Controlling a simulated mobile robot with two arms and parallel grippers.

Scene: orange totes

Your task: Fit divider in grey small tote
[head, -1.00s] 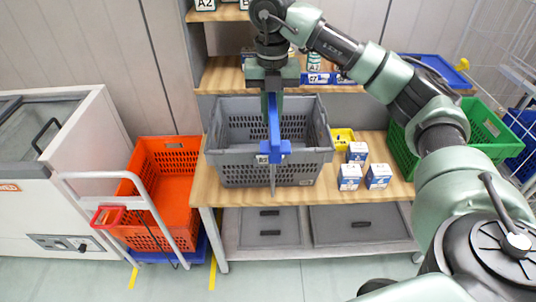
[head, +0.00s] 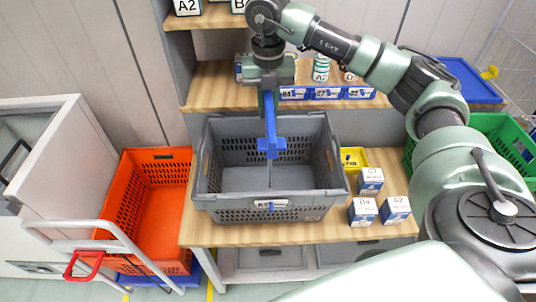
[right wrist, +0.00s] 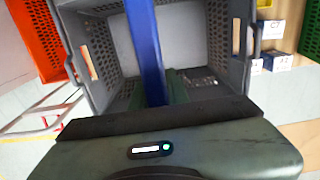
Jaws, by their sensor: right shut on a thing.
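The grey small tote (head: 212,203) stands on the wooden table, open side up. The divider (head: 270,135) is a blue bar with a cross-shaped end and a thin grey part pointing down, seen nearly edge-on. My right gripper (head: 268,92) is shut on the divider and holds it upright over the tote. Its lower part appears against the tote's interior; I cannot tell whether it touches the floor or walls. In the right wrist view the divider (right wrist: 145,45) is a blue strip across the tote (right wrist: 205,45). My left gripper is out of view.
Several small white-and-blue boxes (head: 363,212) and a yellow bin (head: 353,158) stand right of the tote. A green tote (head: 489,124) is farther right. Shelving (head: 213,88) rises behind.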

